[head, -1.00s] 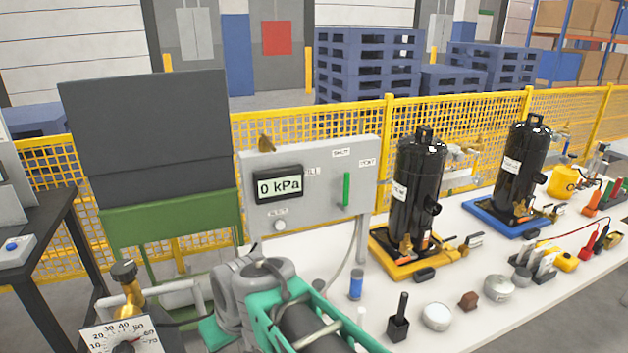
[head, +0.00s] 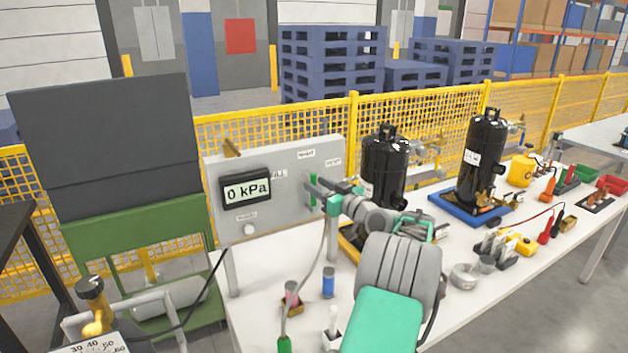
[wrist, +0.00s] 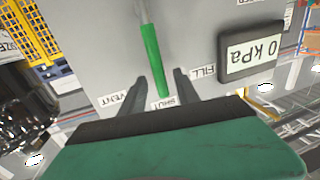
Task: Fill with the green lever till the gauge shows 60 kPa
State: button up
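The green lever (wrist: 151,55) is on the grey panel (head: 290,142) and points at the SHUT label (wrist: 163,103). The VENT label (wrist: 122,99) and FILL label (wrist: 202,72) lie to either side in the wrist view, which is upside down. The gauge (head: 246,189) reads 0 kPa; it also shows in the wrist view (wrist: 252,52). My gripper (wrist: 161,76) is open, with one finger on each side of the lever in the wrist view. I cannot tell whether either finger touches it. In the head view my arm partly hides the lever.
A black cylinder (head: 383,158) on a yellow tray stands just right of the panel, partly behind my arm. Another (head: 483,150) stands on a blue tray (head: 440,205). A blue-capped container (head: 328,285) and other small items stand on the white table.

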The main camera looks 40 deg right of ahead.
jog(key=shift+w+d, duration=0.15)
jog(key=shift+w, duration=0.95)
grip_shut()
dwell(0.6)
